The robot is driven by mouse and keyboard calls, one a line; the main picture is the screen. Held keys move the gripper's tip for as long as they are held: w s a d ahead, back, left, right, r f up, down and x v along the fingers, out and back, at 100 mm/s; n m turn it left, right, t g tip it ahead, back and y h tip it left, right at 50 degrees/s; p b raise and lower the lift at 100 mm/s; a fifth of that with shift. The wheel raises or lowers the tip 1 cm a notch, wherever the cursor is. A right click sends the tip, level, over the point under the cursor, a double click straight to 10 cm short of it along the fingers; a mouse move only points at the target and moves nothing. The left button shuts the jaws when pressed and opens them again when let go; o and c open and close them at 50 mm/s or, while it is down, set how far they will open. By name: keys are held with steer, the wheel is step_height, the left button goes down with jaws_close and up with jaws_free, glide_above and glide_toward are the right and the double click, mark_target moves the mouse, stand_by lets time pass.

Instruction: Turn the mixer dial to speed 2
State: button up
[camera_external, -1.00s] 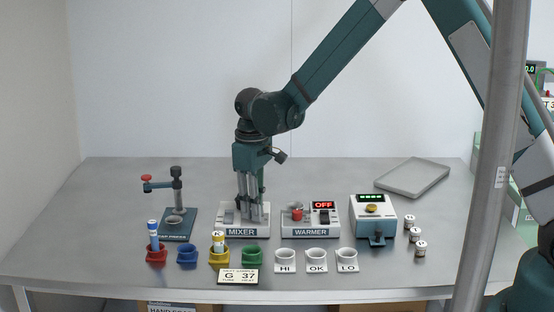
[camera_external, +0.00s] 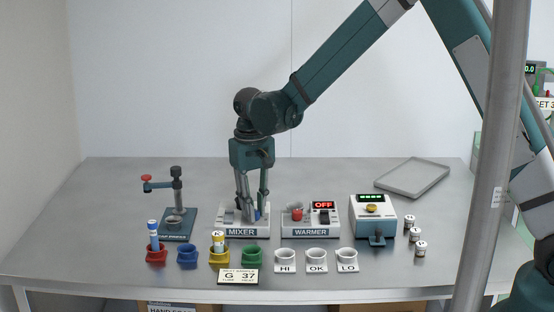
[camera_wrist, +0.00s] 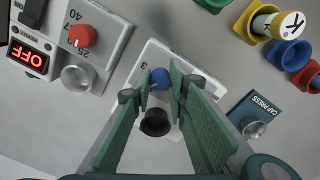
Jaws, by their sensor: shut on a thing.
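The mixer (camera_external: 233,231) is a low white unit with a MIXER label, left of centre on the bench. Its white top plate also shows in the wrist view (camera_wrist: 150,56), with a printed 3 beside the dial. The small blue dial (camera_wrist: 160,77) sits between my fingertips. My gripper (camera_external: 251,214) points down over the mixer and is shut on the dial; in the wrist view its green fingers (camera_wrist: 163,85) flank it on both sides. The fingers hide most of the scale, so the speed setting cannot be read. A black round part (camera_wrist: 155,122) of the mixer shows between the fingers.
The warmer (camera_external: 311,231), reading OFF with a red dial (camera_wrist: 82,36), stands close right of the mixer. The cap press (camera_external: 177,223) stands to the left. Coloured cups, including green (camera_external: 250,256), line the front. A grey tray (camera_external: 412,177) lies at the back right.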

steer(key=shift+m+b, duration=0.3)
steer(key=shift+m, duration=0.8)
steer(key=o, duration=0.9)
steer(key=shift+r, duration=0.15)
step_height(320, 180, up, 12)
steer(key=shift+a+f, duration=0.1)
steer(key=shift+a, duration=0.05)
